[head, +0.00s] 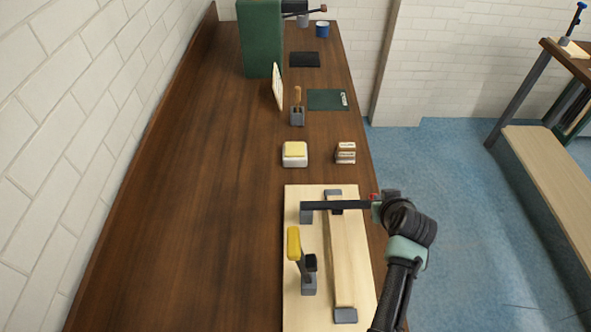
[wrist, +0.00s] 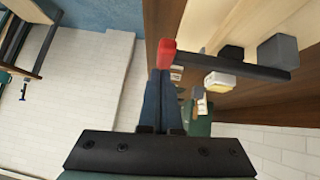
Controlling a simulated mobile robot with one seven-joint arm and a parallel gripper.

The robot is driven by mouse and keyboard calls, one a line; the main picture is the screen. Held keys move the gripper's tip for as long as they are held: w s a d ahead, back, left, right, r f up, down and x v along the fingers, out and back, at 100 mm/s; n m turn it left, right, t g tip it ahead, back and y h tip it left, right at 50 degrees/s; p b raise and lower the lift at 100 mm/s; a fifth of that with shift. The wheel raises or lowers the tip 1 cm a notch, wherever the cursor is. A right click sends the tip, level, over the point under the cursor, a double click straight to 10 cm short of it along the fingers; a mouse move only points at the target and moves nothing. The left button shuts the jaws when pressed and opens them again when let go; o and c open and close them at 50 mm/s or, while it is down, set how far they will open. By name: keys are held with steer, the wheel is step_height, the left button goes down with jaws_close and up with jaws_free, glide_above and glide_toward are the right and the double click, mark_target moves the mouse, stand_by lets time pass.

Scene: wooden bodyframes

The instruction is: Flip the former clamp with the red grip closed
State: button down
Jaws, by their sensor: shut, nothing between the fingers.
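The clamp with the red grip is at the far end of a pale wooden board. Its dark arm (head: 335,205) lies about level across the wooden strip (head: 345,262), from a grey base (head: 306,215) at left to the red grip (head: 373,196) at right. In the wrist view the red grip (wrist: 167,45) sits just beyond my shut, empty fingertips (wrist: 162,72); I cannot tell whether they touch. The clamp's dark arm (wrist: 235,66) runs right to a grey block. In the head view my gripper (head: 382,203) is at the grip, its fingers mostly hidden.
A second clamp with a raised yellow grip (head: 293,243) stands nearer on the board (head: 295,312). Beyond are a butter-like block on a dish (head: 294,154), a small wooden item (head: 345,152) and a brush holder (head: 297,115). The bench (head: 200,200) is clear at left.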

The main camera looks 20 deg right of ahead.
steer(key=shift+d+f+b, duration=0.15)
steer(key=shift+f+b, duration=0.25)
steer(key=shift+f, duration=0.3)
steer(key=shift+s, duration=0.1)
steer(key=shift+f, duration=0.15)
steer(key=shift+r+p, duration=0.45)
steer(key=shift+r, duration=0.05)
steer(key=r+p, duration=0.2)
steer(key=r, duration=0.1)
steer(key=shift+w+r, duration=0.15)
steer(key=shift+w, duration=0.05)
steer(key=b+v, duration=0.1)
steer(key=v, duration=0.9)
steer(key=shift+s+d, duration=0.25)
steer(key=shift+d, duration=0.1)
steer(key=shift+r, duration=0.1)
